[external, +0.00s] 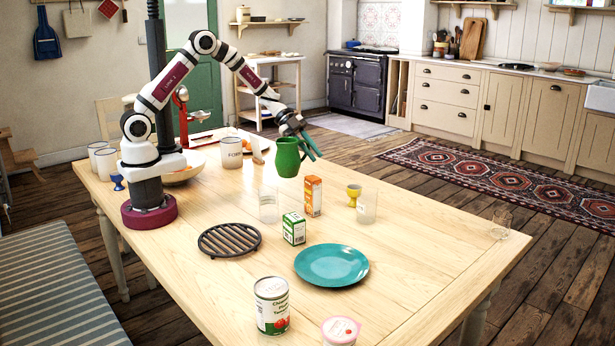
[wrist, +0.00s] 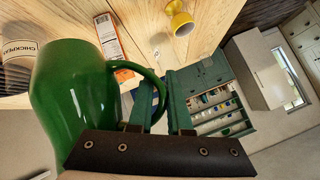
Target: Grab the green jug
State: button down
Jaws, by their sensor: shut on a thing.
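The green jug (external: 287,158) is in the external view, held in the air above the far part of the wooden table. It looks roughly upright there. My gripper (external: 309,146) is at its right side, where the handle is. In the wrist view the jug (wrist: 75,95) fills the left side, and its handle (wrist: 158,88) reaches between the fingers of my gripper (wrist: 157,98). The gripper is shut on the handle. The jug's base and the table directly below it are partly hidden in the wrist view.
Below and near the jug stand an orange carton (external: 313,196), a yellow egg cup (external: 353,194) and clear glasses (external: 268,206). A teal plate (external: 331,264), a tin can (external: 271,305) and a black trivet (external: 229,240) lie nearer. The table's right part (external: 440,240) is mostly free.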

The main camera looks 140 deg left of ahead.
jog(key=shift+w+d+r, duration=0.2)
jog(key=shift+w+d, duration=0.05)
jog(key=shift+d, duration=0.05)
dwell(2.2)
